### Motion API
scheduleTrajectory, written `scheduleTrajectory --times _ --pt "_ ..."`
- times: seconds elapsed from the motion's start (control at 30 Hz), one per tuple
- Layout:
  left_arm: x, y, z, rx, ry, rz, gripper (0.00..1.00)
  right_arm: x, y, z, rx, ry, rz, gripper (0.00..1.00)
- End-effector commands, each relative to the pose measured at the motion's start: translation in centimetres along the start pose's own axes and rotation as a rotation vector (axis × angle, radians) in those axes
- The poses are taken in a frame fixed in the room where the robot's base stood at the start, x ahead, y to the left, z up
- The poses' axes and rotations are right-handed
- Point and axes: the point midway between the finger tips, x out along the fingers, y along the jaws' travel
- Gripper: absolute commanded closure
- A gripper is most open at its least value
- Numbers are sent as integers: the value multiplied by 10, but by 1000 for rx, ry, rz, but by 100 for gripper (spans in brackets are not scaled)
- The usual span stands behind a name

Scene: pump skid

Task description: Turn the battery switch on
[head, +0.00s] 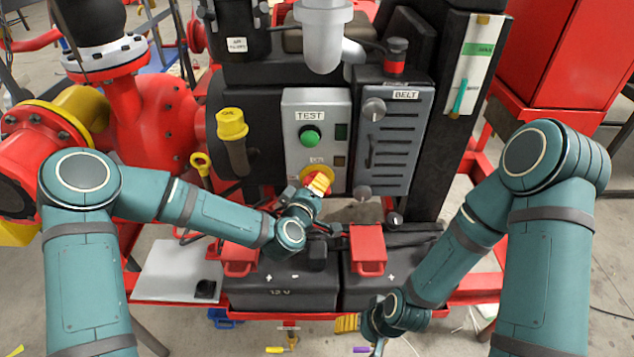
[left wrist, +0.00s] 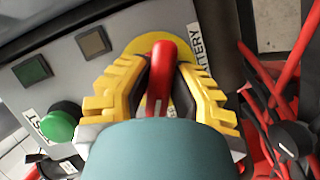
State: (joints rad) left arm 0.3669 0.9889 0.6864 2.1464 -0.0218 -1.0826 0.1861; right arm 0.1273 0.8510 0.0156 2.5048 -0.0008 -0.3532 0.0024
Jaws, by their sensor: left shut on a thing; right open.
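The battery switch (head: 326,170) is a red handle on a round yellow plate, low on the grey TEST panel. In the left wrist view its red handle (left wrist: 161,62) stands between the yellow fingers, with a BATTERY label beside the plate. My left gripper (head: 318,184) is shut on this handle; its yellow fingers touch both sides. The handle's lower part is hidden by the gripper. My right gripper (head: 350,323) hangs low at the front of the skid, away from the switch. It is open and empty, and only partly visible.
A green button (head: 310,137) sits above the switch on the grey panel (head: 291,160). The BELT box (head: 420,130) with knobs stands close on the right. Two black batteries (head: 282,289) with red terminal covers lie below. A yellow-capped filler (head: 232,124) stands to the left.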

Motion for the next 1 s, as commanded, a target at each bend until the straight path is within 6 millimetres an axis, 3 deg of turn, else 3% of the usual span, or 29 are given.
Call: scheduleTrajectory --times 0.07,1.0 --pt "2 7 -5 74 12 -16 100 -5 -2 0 0 -2 0 20" --pt "2 7 -4 848 15 -341 100 -31 -11 3 2 -14 -1 20"
